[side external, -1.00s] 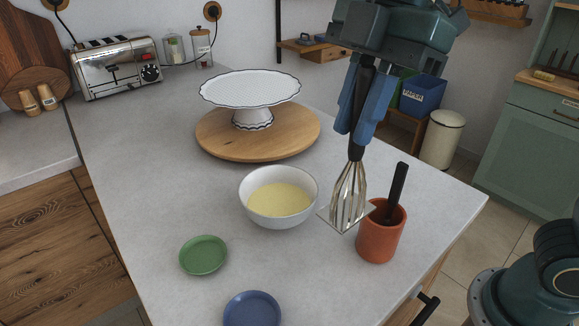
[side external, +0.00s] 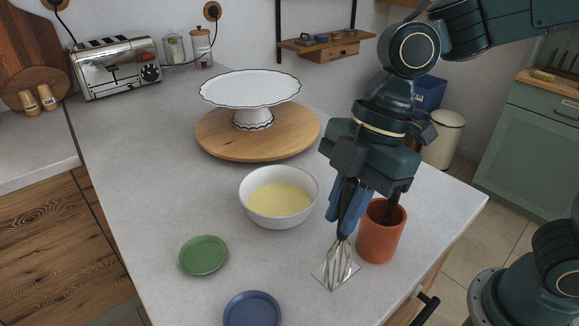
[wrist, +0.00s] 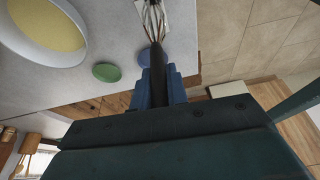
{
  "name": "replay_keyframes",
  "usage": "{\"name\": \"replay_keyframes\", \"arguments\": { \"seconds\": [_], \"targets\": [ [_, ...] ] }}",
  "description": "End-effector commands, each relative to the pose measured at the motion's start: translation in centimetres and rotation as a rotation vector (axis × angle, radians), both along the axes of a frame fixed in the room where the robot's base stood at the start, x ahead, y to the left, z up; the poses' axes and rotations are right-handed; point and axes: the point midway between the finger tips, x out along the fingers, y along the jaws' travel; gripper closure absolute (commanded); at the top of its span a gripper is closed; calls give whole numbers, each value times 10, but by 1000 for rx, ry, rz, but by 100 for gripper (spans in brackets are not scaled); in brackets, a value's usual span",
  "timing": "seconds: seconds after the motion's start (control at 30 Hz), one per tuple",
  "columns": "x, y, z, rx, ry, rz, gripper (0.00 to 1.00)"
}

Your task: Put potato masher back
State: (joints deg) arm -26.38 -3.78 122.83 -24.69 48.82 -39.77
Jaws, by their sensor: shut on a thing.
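The potato masher (side external: 337,264) hangs head-down from my gripper (side external: 345,212), with steel wires and a flat square plate at the bottom. My gripper is shut on its black handle. The handle and wires also show in the wrist view (wrist: 157,66). The masher head is left of and in front of a terracotta crock (side external: 379,240), outside it. I cannot tell whether its plate touches the counter. The crock holds another black-handled utensil (side external: 392,207), partly hidden by my gripper.
A white bowl (side external: 247,202) of yellow contents is left of my gripper. A green dish (side external: 203,255) and a blue dish (side external: 252,308) lie on the counter (side external: 150,185). A cake stand (side external: 250,88) stands on a round board (side external: 222,143) behind. Free counter lies around the dishes.

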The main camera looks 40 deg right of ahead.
Motion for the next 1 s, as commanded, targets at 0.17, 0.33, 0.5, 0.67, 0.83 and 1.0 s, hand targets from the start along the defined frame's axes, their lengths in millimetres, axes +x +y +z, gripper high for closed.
{"name": "replay_keyframes", "arguments": {
  "seconds": [0.17,0.33,0.5,0.67,0.83,1.0],
  "targets": [
    [0,1,-13,2,0,0,100],
    [0,1,-15,2,-1,0,100],
    [0,0,-24,0,1,-1,100],
    [0,0,-43,0,3,1,100],
    [0,0,-56,0,0,0,100],
    [0,0,-57,2,-2,0,100]
  ]
}}
